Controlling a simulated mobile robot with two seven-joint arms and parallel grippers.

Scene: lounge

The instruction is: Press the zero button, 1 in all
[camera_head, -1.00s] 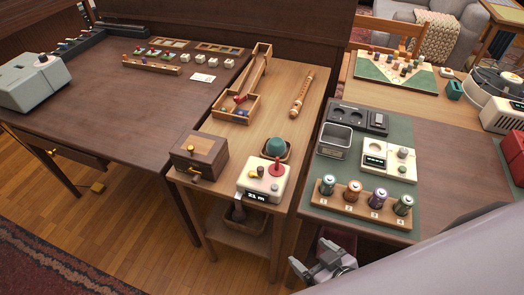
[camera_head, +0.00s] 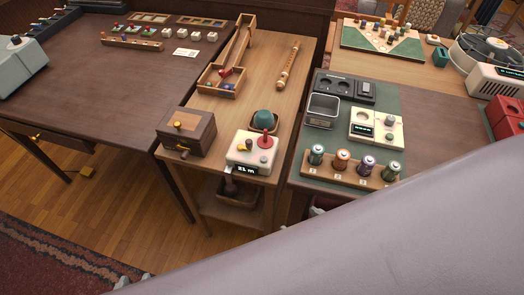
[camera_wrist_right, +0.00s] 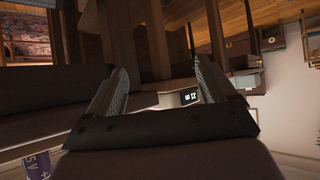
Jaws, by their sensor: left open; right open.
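The cream control box (camera_head: 252,153) stands at the front of the middle table. It has a red knob, a small yellow knob and a display reading about 21 m. Its display shows upside down in the right wrist view (camera_wrist_right: 190,97). Another cream device with a display (camera_head: 377,127) sits on the green mat. No button marking is legible, so I cannot tell which is the zero button. My left gripper (camera_head: 134,282) shows only its tips at the bottom edge, open. My right gripper (camera_wrist_right: 160,78) is open and empty, short of the box; my arm hides it in the head view.
A wooden drawer box (camera_head: 186,132) stands left of the control box. A rack of several cylinders (camera_head: 348,174) is to the right, with a grey bin (camera_head: 321,111) behind. A teal dome (camera_head: 264,121) is close behind the box. Open floor lies in front of the tables.

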